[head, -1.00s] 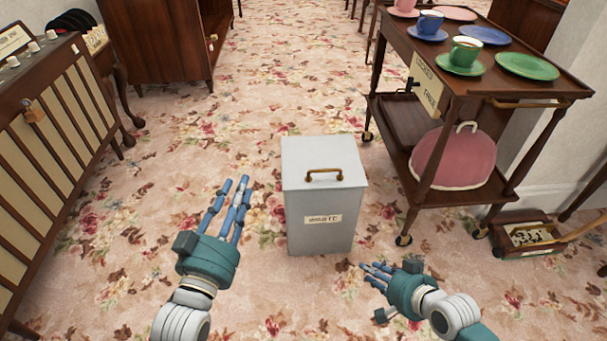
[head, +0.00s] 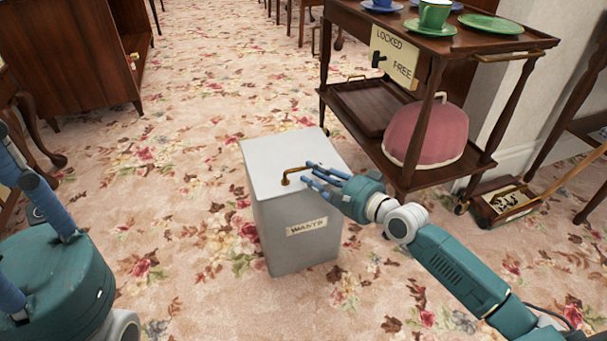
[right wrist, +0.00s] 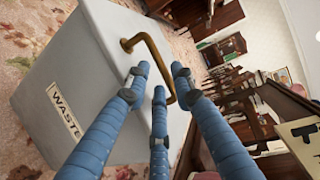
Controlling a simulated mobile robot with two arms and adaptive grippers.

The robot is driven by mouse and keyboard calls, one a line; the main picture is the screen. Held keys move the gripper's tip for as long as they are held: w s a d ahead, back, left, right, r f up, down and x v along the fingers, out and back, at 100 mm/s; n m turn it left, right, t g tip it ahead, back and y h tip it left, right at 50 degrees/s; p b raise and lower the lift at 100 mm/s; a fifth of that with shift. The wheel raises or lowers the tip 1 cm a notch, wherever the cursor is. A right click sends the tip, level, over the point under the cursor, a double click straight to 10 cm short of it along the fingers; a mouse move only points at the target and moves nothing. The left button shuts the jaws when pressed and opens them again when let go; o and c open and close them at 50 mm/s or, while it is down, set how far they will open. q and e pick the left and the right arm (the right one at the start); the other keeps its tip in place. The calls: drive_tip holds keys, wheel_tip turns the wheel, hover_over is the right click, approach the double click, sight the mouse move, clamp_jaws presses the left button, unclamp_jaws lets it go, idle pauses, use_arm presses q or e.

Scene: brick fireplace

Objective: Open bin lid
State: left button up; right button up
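The grey waste bin (head: 295,235) stands upright on the carpet in the middle of the head view, with a "WASTE" label on its front. Its lid (head: 285,155) lies flat and closed, with a brass handle (head: 297,174) on top. My right gripper (head: 318,176) is over the lid with its blue fingers at the handle's right end. In the right wrist view the fingers are spread apart, and the handle (right wrist: 150,50) rises just beyond their tips; contact is unclear. My left gripper (head: 50,240) is large at the left edge, partly cut off, fingers raised and apart, holding nothing visible.
A wooden trolley (head: 350,60) stands right of the bin, with cups and plates on top and a pink cushion-like cover (head: 428,135) below. Carpet is free left of the bin.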

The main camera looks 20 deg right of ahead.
sight(304, 169)
drive_tip(key=shift+b+x, duration=0.65)
drive_tip(key=shift+x, duration=1.45)
drive_tip(key=shift+s, duration=0.1)
clamp_jaws()
